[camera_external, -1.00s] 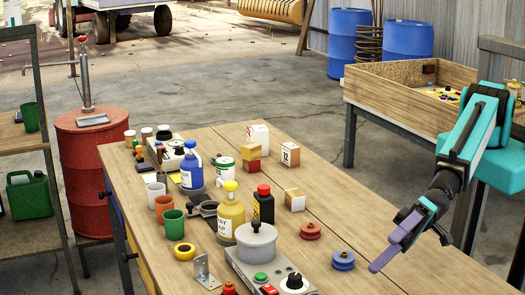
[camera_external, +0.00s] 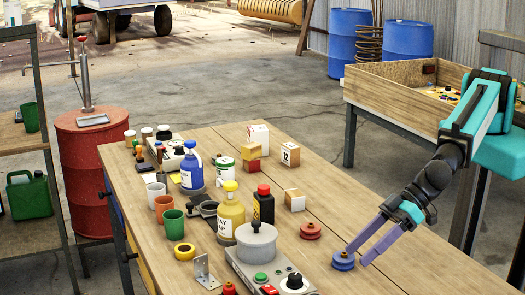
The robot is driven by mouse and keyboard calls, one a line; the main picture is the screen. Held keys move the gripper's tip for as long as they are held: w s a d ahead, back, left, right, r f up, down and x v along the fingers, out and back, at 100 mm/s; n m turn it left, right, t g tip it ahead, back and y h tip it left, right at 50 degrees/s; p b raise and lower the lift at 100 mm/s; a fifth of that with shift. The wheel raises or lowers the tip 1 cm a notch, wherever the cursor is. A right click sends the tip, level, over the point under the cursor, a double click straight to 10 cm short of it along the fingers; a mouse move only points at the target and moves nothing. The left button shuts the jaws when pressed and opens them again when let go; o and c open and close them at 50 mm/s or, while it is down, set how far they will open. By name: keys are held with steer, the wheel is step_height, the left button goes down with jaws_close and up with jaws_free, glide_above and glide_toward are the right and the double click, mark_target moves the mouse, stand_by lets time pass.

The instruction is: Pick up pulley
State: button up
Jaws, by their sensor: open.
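A blue pulley (camera_external: 342,261) lies flat near the right edge of the wooden table. A similar red pulley (camera_external: 310,230) lies a little further back and left of it. My gripper (camera_external: 356,257) comes in from the right with its two purple fingers spread open and empty. The fingertips are close beside and above the blue pulley in the picture. One fingertip overlaps the pulley's right edge. I cannot tell whether they touch it.
A grey pot-like device (camera_external: 256,243) on a control box stands left of the pulleys. The table right of the gripper is clear.

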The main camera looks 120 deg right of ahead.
mark_target(314, 225)
steer(key=d+h, duration=0.1)
steer(key=d, duration=0.1)
steer(key=s+d+m+h+p, duration=0.1)
steer(key=d, duration=0.1)
steer(key=s+d+h, duration=0.1)
steer(key=d+h, duration=0.1)
steer(key=shift+s+d+g+p, duration=0.2)
steer(key=shift+d+g+p, duration=0.1)
steer(key=shift+d, duration=0.05)
steer(key=s+d+m+h, duration=0.1)
steer(key=d, duration=0.1)
steer(key=s+d+m+h+p, duration=0.1)
steer(key=s+d+h, duration=0.1)
steer(key=s+d+m+h, duration=0.1)
steer(key=s, duration=0.1)
steer(key=shift+d+f+g+p, duration=0.25)
steer(key=shift+d+g+p, duration=0.05)
steer(key=shift+d+p, duration=0.1)
steer(key=shift+s+d+r+m+h, duration=0.1)
steer(key=shift+s+d+m+h, duration=0.2)
steer(key=shift+s+d+h, duration=0.25)
steer(key=shift+w+a, duration=0.1)
steer(key=shift+w+d+f+b, duration=0.4)
steer(key=shift+b, duration=0.35)
steer(key=b+x, duration=0.3)
steer(key=b, duration=0.1)
steer(key=shift+w+d+f, duration=0.15)
steer(key=shift+w+d, duration=0.05)
steer(key=shift+b+x, duration=1.85)
steer(key=shift+b, duration=0.75)
